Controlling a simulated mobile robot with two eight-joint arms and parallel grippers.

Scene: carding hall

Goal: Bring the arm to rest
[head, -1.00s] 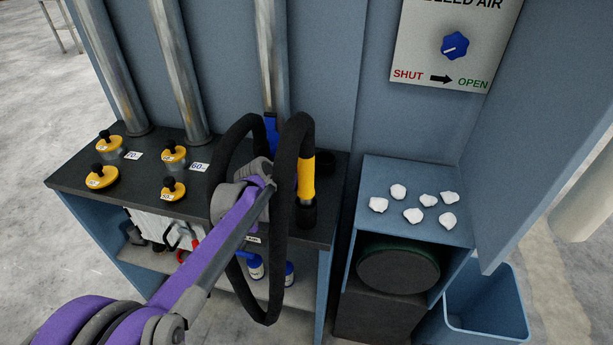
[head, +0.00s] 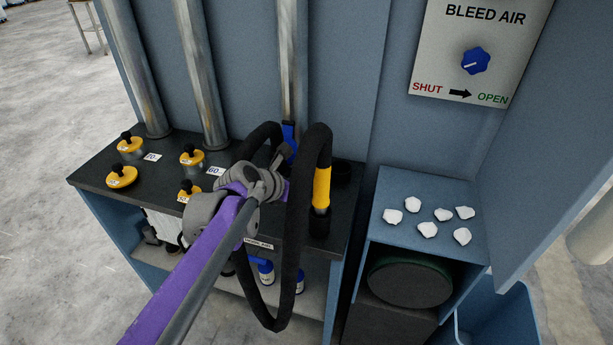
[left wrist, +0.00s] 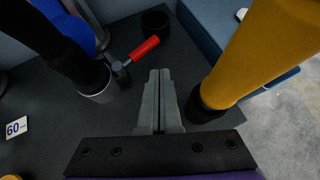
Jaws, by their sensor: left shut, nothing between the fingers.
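My left arm, purple and grey, comes in from the lower left in the head view. Its gripper (head: 283,158) is over the dark bench top, between the two sides of a looped black hose (head: 318,145). In the left wrist view the gripper's fingers (left wrist: 158,75) are together with nothing between them. No contact with either shows. My right gripper is not in view.
Blue-capped bottles (head: 266,272) stand on the shelf below. White lumps (head: 427,229) lie on a blue cabinet (head: 390,187) at right. A bleed air panel (head: 444,85) with a blue knob hangs above it.

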